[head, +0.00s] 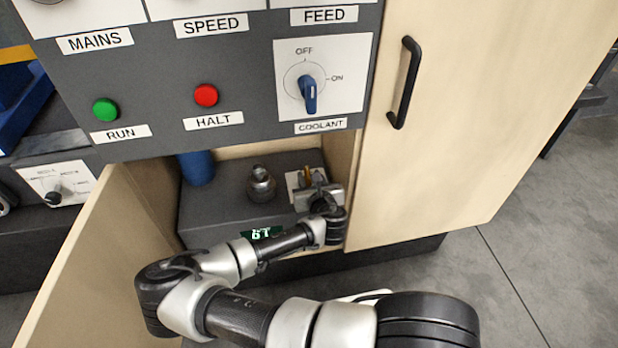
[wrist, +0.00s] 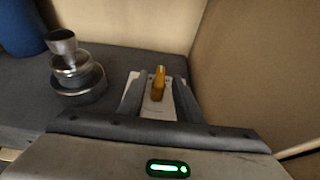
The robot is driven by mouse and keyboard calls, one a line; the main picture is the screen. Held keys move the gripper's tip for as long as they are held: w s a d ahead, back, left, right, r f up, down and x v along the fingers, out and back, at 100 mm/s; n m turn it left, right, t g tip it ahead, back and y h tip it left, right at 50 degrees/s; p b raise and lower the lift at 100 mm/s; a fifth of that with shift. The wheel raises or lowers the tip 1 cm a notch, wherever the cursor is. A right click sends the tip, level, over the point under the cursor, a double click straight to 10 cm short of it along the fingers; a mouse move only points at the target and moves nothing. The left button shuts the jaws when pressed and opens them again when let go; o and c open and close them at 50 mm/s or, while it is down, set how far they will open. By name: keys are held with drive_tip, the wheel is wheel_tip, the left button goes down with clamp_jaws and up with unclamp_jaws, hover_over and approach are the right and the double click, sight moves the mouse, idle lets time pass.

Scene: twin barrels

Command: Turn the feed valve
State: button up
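A small orange-yellow lever (wrist: 158,83) stands on a white plate (wrist: 150,105) inside the open lower cabinet. I cannot read any name on it. The same lever (head: 307,174) and plate (head: 292,181) show in the head view, partly hidden by my gripper (head: 315,186). In the wrist view my gripper (wrist: 161,82) is open, with one finger on each side of the lever and gaps showing between. The FEED label (head: 324,14) is on the panel above; the control over it is cut off by the picture edge.
A metal stepped fitting (head: 261,184) and a blue cylinder (head: 197,168) stand left of the lever. The panel's blue COOLANT knob (head: 308,93) is above.

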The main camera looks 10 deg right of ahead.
drive_tip(key=shift+x, duration=0.8)
clamp_jaws()
